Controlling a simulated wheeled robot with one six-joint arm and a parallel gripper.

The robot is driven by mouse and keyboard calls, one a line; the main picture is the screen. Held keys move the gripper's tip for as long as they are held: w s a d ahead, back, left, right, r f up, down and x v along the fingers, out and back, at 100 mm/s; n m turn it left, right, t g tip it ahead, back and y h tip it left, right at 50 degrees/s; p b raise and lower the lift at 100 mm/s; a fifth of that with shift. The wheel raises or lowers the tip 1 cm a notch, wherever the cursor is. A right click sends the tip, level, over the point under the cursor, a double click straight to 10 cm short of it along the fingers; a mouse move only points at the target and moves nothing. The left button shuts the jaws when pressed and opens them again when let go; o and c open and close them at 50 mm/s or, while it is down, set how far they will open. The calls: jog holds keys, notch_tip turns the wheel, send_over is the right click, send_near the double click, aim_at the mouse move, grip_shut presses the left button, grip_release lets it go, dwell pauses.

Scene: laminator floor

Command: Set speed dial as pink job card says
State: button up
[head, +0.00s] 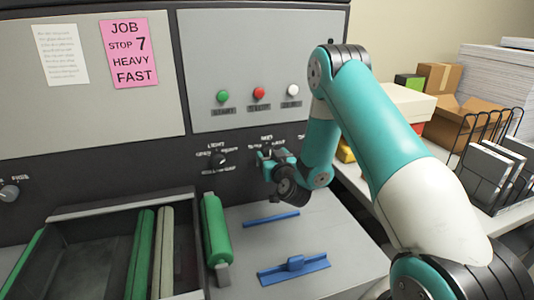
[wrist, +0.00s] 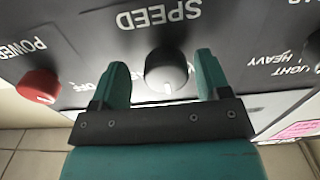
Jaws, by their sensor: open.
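The pink job card (head: 129,53) is on the upper left panel in the head view and reads "JOB STOP 7 HEAVY FAST". In the head view my gripper (head: 268,157) is at the dark control strip and hides the dial.
A red power knob (wrist: 38,86) is left of the dial in the wrist view. The light/heavy knob (head: 219,159) is just left of my gripper in the head view. Green, red and white buttons (head: 259,93) sit above. A green roller (head: 216,230) and blue bars lie below.

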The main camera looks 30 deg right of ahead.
jog(key=shift+w+a, duration=0.1)
jog(key=shift+a, duration=0.15)
jog(key=shift+c, duration=0.5)
jog(key=c, duration=0.8)
jog(key=shift+c, duration=0.2)
jog(key=shift+m, duration=0.3)
jog(key=m+b, duration=0.1)
jog(key=m, duration=1)
jog(key=shift+a, duration=0.15)
jog(key=shift+m, duration=0.3)
jog(key=o, duration=0.9)
